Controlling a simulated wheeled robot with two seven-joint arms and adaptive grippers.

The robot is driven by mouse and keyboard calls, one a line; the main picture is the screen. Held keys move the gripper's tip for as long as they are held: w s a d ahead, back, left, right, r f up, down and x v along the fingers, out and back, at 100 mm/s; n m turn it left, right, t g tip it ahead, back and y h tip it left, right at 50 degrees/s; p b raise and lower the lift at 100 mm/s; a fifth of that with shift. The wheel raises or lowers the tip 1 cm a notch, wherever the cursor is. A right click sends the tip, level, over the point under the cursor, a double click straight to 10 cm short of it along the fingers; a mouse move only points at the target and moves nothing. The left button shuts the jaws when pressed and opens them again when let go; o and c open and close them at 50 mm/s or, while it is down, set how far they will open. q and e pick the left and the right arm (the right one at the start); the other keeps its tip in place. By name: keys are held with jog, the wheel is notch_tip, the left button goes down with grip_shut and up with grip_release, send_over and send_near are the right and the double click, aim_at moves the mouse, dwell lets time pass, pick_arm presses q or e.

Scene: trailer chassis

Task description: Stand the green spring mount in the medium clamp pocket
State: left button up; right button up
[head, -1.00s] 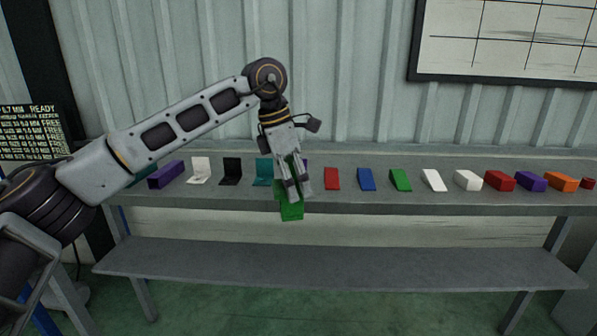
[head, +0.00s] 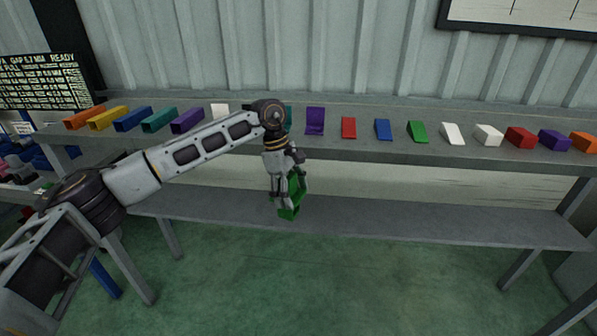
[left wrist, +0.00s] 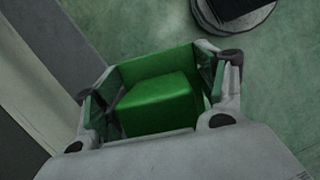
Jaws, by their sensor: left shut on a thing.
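My left gripper (head: 288,197) is shut on the green spring mount (head: 289,212) and holds it in front of the bench, below the level of the upper shelf. In the left wrist view the green mount (left wrist: 158,100) fills the space between the two fingers, with the green floor beyond it. Part of the mount is hidden by the fingers in the head view. I cannot make out the medium clamp pocket in these frames. My right gripper is not in view.
The upper shelf (head: 360,152) carries a row of coloured blocks and brackets, including a purple bracket (head: 315,121) and a green wedge (head: 417,131). A lower grey shelf (head: 400,216) runs beneath. A dark-topped round object (left wrist: 235,12) stands on the floor. The floor (head: 330,285) in front looks clear.

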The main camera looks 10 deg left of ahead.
pick_arm(q)
jog(key=s+a+f+m+y, duration=0.1)
jog(key=s+a+f+m, duration=0.3)
jog(key=f, duration=0.8)
jog(key=s+a+f+m+g+y, duration=0.1)
jog(key=s+a+f+m, duration=0.3)
jog(key=s+f, duration=0.3)
jog(key=s+a+f+m+g+y, duration=0.1)
jog(key=s+a+f+m, duration=0.3)
jog(key=f, duration=1.3)
jog(key=shift+s+a+m, duration=0.25)
jog(key=shift+s+m, duration=0.55)
jog(key=shift+m, duration=0.3)
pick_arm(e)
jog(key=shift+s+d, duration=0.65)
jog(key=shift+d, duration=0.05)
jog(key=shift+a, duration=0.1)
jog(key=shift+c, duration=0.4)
